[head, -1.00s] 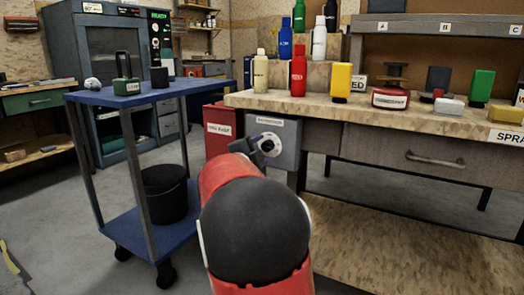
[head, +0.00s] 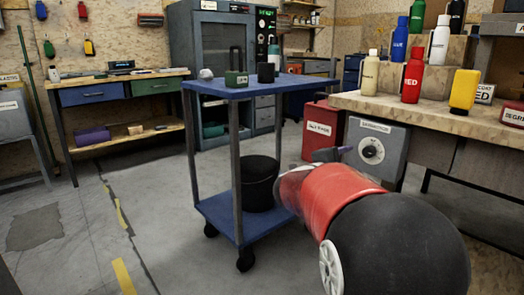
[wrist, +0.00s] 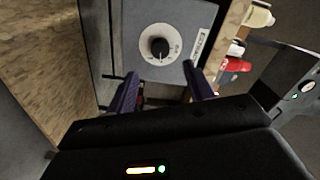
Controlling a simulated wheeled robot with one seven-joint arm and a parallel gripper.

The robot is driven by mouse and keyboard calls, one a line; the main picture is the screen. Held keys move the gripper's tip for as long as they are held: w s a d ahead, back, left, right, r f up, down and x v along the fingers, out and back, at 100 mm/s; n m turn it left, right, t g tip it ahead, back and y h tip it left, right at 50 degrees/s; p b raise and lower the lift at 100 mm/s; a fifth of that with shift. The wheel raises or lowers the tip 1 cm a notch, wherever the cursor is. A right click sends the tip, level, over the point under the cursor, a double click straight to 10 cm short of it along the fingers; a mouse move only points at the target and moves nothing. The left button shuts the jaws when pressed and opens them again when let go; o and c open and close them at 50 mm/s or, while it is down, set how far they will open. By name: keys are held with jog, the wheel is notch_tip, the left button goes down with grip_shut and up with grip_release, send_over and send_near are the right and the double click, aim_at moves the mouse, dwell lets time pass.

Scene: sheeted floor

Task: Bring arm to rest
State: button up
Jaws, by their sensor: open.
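My arm, red and black, reaches forward at the lower right of the head view. My gripper (wrist: 162,95) shows in the wrist view with its two dark fingers apart and nothing between them. Beyond the fingers is a grey box with a round dial (wrist: 160,48), which stands apart from them as far as I can tell. In the head view the gripper is mostly hidden behind the arm, with a dark part of it (head: 326,155) showing in front of the grey dial box (head: 376,150).
A blue cart (head: 262,86) with a black bucket (head: 262,182) stands close left of my arm. A workbench (head: 440,112) with bottles is at the right, and a red bin (head: 320,130) stands beside the dial box. The floor at left is open.

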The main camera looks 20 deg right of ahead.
jog(key=w+a+r+n+t+y+p, duration=0.2)
jog(key=a+r+n+t+y+p, duration=0.3)
jog(key=a+n+t+y, duration=0.5)
jog(key=s+a+n+g+y+p, duration=0.25)
jog(key=s+a+n+y, duration=0.3)
jog(key=a+n, duration=0.4)
jog(key=s+a+f+n+g+p, duration=0.1)
jog(key=s+a+f+n+g, duration=0.1)
jog(key=s, duration=0.5)
jog(key=s+a+f+n+g+p, duration=0.1)
jog(key=s+a+f+n+g, duration=0.1)
jog(key=s, duration=0.5)
jog(key=s+a+f+n+g+y+p, duration=0.1)
jog(key=s+a+f+n+g, duration=0.1)
jog(key=s+f+g, duration=0.3)
jog(key=shift+s+a+n, duration=0.25)
jog(key=shift+s+n, duration=0.5)
jog(key=shift+s, duration=0.45)
